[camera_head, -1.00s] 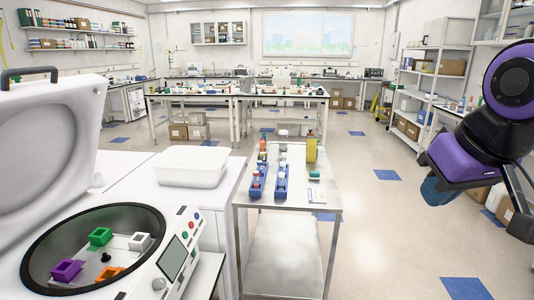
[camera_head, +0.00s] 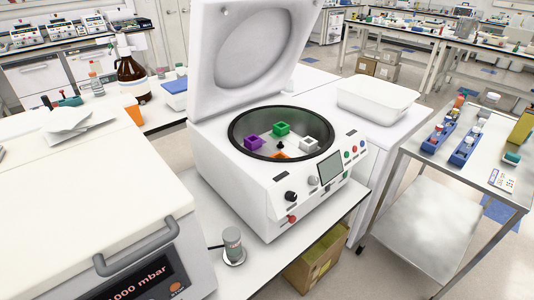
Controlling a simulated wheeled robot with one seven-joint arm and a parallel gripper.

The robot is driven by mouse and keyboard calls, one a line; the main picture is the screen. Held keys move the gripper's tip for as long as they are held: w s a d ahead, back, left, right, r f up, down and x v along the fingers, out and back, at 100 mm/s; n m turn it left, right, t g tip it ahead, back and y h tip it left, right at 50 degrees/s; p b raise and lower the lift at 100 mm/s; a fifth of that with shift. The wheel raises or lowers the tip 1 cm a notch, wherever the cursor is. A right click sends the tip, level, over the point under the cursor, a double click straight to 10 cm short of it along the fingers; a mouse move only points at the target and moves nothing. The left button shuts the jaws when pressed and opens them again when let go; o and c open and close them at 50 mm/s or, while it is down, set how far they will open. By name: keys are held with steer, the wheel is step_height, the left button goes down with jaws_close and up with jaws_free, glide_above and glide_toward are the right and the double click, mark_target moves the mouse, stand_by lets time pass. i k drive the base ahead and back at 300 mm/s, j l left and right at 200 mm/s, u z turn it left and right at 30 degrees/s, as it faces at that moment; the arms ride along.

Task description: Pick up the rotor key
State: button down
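I cannot pick out the rotor key for certain. A small grey cylinder on a round base (camera_head: 233,243) stands upright on the bench in front of the open centrifuge (camera_head: 262,195). The centrifuge's lid (camera_head: 250,50) is raised, and its bowl holds a purple bucket (camera_head: 253,142), a green bucket (camera_head: 281,129), a white bucket (camera_head: 309,143) and a partly hidden orange bucket (camera_head: 279,156), with a small dark hub between them. Small teal and red tools (camera_head: 66,101) lie on the bench at the left, too small to identify. My gripper is out of view.
A white vacuum unit with a curved handle (camera_head: 140,247) fills the front left. A brown bottle (camera_head: 131,75) and an orange cup (camera_head: 133,110) stand behind it. A white tub (camera_head: 377,100) and a metal cart with blue racks (camera_head: 425,190) are at the right. A cardboard box (camera_head: 316,258) is below the bench.

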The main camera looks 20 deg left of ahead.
mark_target(459, 101)
steer(key=k+l+u, duration=0.1)
steer(key=l+u, duration=0.25)
steer(key=k+l+u, duration=0.1)
steer(key=u, duration=0.3)
steer(key=k+l+u, duration=0.2)
steer(key=u, duration=0.15)
steer(key=i+l+u, duration=0.25)
steer(key=i+l, duration=0.25)
steer(key=l, duration=0.25)
steer(key=i+l+u, duration=0.15)
steer(key=l, duration=0.25)
steer(key=i+l+u, duration=0.1)
steer(key=i+l, duration=0.2)
steer(key=l, duration=0.15)
steer(key=z, duration=1.8)
steer(key=l+z, duration=0.5)
steer(key=i+l+z, duration=0.1)
steer(key=l+z, duration=0.35)
steer(key=j, duration=0.1)
